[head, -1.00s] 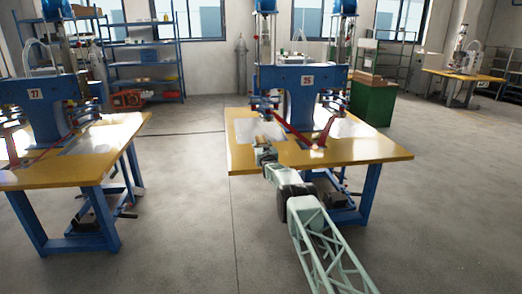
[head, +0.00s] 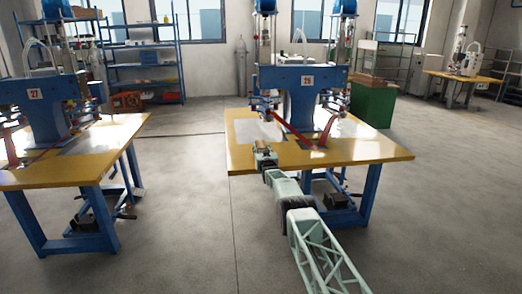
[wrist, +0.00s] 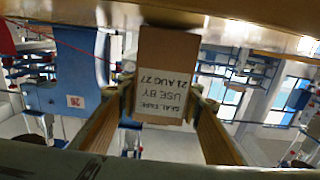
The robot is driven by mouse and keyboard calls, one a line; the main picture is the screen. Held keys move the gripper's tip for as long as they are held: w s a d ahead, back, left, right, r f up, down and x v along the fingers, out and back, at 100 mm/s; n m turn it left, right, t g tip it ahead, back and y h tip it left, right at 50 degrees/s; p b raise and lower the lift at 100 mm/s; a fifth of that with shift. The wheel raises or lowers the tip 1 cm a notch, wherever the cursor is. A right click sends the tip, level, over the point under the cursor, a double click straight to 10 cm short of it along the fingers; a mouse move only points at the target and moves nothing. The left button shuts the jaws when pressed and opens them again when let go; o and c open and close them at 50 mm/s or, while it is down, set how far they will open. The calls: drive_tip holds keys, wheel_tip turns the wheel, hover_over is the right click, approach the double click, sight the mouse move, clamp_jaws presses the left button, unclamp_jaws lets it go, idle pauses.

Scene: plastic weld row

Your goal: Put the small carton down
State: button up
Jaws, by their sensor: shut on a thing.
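The small carton (wrist: 165,75) is brown with a white printed label, "USE BY 21 AUG 27", and shows upside down in the wrist view. My gripper (wrist: 163,103) is shut on it, one finger on each side. In the head view my gripper (head: 263,148) is over the front left part of the yellow table (head: 370,151) of machine 26. The carton is too small to make out clearly there. In the wrist view the yellow table edge lies beyond the carton's far end. I cannot tell whether the carton touches the table.
The blue machine 26 (head: 298,77) stands behind my gripper, with red bars (head: 326,132) reaching down to the table. A pale plate (head: 258,130) lies on the table's left part. The front right of the tabletop is clear. Another table (head: 75,162) stands at left.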

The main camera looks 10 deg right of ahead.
drive_tip(key=o, duration=1)
drive_tip(key=shift+f, duration=0.15)
drive_tip(key=shift+s+r+p, duration=0.2)
drive_tip(key=shift+s+p, duration=0.3)
drive_tip(key=shift+p, duration=0.75)
drive_tip(key=shift+s+p, duration=0.2)
drive_tip(key=shift+p, duration=0.25)
drive_tip(key=shift+s+p, duration=0.75)
drive_tip(key=shift+p, duration=0.4)
drive_tip(key=shift+s+d+f+p, duration=0.1)
drive_tip(key=shift+s+p, duration=0.6)
drive_tip(key=shift+s, duration=1.5)
drive_tip(key=shift+s+d+p, duration=0.1)
drive_tip(key=shift+s+p, duration=0.55)
drive_tip(key=shift+s, duration=1.7)
